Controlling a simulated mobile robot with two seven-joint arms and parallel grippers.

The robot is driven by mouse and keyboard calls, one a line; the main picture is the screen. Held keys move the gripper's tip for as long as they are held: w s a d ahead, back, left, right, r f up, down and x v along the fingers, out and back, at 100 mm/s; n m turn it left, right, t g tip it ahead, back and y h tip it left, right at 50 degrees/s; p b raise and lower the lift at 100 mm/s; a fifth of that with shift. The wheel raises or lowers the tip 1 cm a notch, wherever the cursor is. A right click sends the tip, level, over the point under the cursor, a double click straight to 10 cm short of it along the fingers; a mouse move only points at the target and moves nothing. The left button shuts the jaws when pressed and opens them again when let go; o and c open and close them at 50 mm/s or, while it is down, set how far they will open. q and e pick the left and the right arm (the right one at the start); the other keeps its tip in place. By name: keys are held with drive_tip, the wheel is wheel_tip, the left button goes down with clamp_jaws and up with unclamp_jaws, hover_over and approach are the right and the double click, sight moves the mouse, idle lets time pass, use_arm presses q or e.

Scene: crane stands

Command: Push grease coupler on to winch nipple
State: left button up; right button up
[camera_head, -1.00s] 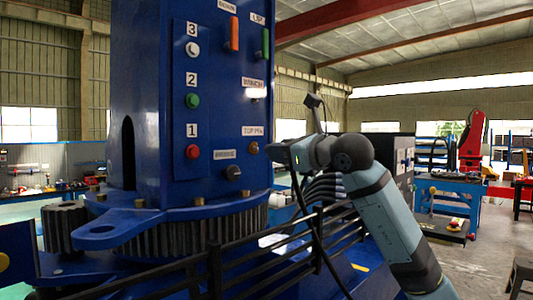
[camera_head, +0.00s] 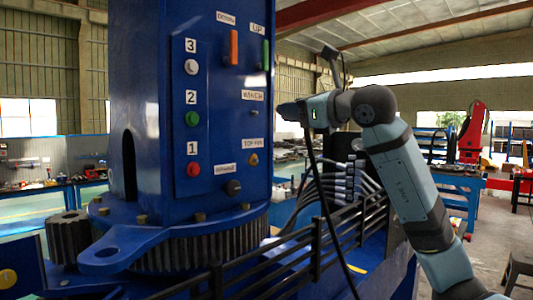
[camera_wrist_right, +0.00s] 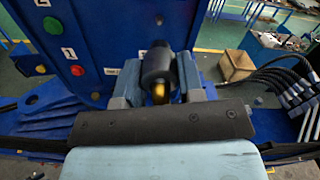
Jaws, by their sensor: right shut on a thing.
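The blue crane column carries a panel of labelled fittings. Under the "WINCH" label (camera_head: 253,96) a small dark winch nipple (camera_head: 253,112) sticks out. My right gripper (camera_head: 281,110) is just right of the column's edge, at about the nipple's height and apart from it in the picture. In the right wrist view it is shut on the grease coupler (camera_wrist_right: 157,66), a dark cylinder with a brass part (camera_wrist_right: 159,93) toward the palm. A black hose (camera_head: 318,190) hangs from the gripper. In the head view the coupler is hardly visible. My left gripper is not in view.
Below the winch nipple is the "TOP PIN" nipple (camera_head: 253,160), and lower left a dark slewing nipple (camera_head: 233,188). Black railings (camera_head: 310,240) and grey-ended hoses (camera_head: 345,180) lie under my right arm. The toothed ring (camera_head: 200,245) is at the column's base.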

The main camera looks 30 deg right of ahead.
sight(258, 113)
drive_tip(key=x, duration=0.5)
drive_tip(key=shift+w+a+f+p, duration=0.15)
drive_tip(key=shift+w+a+p, duration=0.05)
drive_tip(key=shift+w+p, duration=0.2)
drive_tip(key=shift+x, duration=0.9)
drive_tip(key=o, duration=1.1)
drive_tip(key=shift+f, duration=0.1)
